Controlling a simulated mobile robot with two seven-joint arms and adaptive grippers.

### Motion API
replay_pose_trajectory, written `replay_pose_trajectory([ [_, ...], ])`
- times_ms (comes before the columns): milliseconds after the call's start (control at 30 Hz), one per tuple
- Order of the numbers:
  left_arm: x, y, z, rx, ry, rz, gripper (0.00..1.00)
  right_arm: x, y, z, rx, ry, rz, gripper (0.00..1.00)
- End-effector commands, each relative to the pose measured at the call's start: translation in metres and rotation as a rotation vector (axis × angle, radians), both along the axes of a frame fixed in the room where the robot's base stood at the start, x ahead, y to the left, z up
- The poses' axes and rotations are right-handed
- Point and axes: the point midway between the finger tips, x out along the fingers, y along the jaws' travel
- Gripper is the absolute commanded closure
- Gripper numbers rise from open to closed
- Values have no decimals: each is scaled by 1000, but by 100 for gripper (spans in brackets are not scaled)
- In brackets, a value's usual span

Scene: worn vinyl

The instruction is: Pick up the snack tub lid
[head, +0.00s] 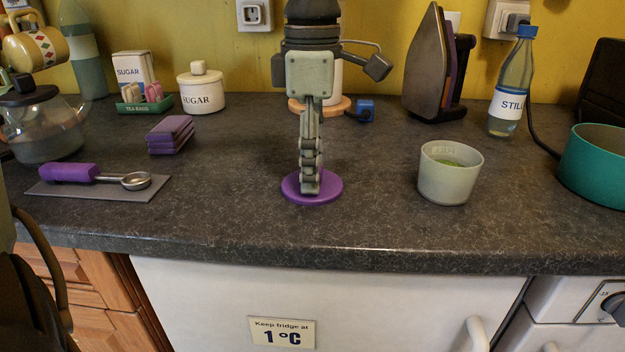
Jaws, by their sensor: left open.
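The snack tub lid (331,188) is a flat purple disc lying on the dark worktop near the middle of the head view. My left gripper (309,189) points straight down over it, seen side-on, with one finger mostly hiding the other. It is open, and its fingertip overlaps the lid's middle in the picture; I cannot tell whether it touches. A pale open tub (447,184) with green contents stands to the right of the lid. My right gripper is not in view.
Left are a purple scoop (68,173) on a grey mat, purple sponges (171,135), a glass pot (40,130) and a sugar jar (201,90). Right are an iron (430,65), a bottle (508,85) and a teal bowl (592,165). Worktop beside the lid is clear.

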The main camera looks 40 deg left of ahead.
Motion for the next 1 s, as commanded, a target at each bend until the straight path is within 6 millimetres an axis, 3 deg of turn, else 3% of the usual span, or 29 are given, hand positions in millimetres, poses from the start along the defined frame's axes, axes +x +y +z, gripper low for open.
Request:
replay_pose_trajectory([
  [100,0,0,0,0,0,0,53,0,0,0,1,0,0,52],
  [467,0,0,0,0,0,0,96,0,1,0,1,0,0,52],
  [767,0,0,3,1,-1,0,96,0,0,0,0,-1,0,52],
  [1000,1,0,29,3,-4,0,96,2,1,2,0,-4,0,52],
])
